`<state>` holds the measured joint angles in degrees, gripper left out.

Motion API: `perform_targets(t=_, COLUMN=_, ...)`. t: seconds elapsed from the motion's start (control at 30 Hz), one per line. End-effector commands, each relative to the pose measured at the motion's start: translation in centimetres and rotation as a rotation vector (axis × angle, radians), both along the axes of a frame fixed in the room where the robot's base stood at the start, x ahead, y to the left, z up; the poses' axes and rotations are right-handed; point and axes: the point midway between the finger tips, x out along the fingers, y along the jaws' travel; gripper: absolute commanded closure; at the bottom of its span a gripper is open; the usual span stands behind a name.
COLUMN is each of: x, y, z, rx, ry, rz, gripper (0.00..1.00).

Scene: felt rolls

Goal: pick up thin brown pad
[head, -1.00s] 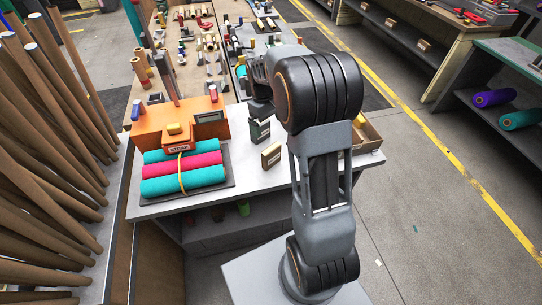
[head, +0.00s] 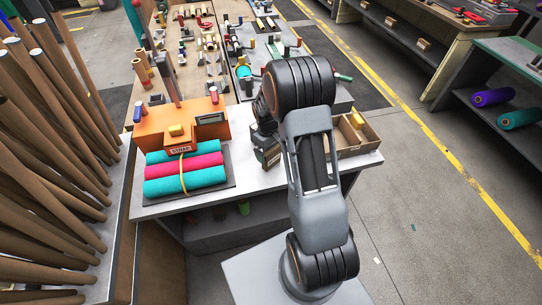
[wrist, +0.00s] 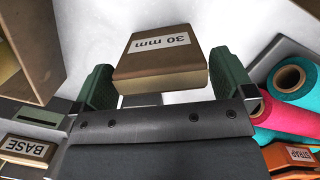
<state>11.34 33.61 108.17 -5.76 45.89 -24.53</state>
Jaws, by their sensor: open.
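A brown pad (wrist: 160,65) with a white label reading "30 mm" lies on the pale table top in the wrist view. It is the only loose brown pad I see clearly. My gripper (wrist: 163,75) is open, with one green finger on each side of the pad. I cannot tell whether either finger touches it. In the head view the pad (head: 272,157) shows low beside my arm, partly hidden by my dark wrist.
An orange strap station (head: 180,125) and teal and red felt rolls (head: 185,172) stand left on the table (head: 240,188). An open wooden box (head: 372,142) is at the right. Cardboard tubes (head: 45,150) lean at far left. Tools crowd the bench behind.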

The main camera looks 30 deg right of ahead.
Motion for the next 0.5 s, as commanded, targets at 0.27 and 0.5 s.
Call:
perform_targets(t=0.27, x=-0.11, y=-0.04, z=-0.72, rx=0.000, ry=0.000, rz=0.000, gripper=0.00)
perform_targets(t=0.5, x=-0.12, y=-0.04, z=-0.69, rx=0.000, ry=0.000, rz=0.000, gripper=0.15)
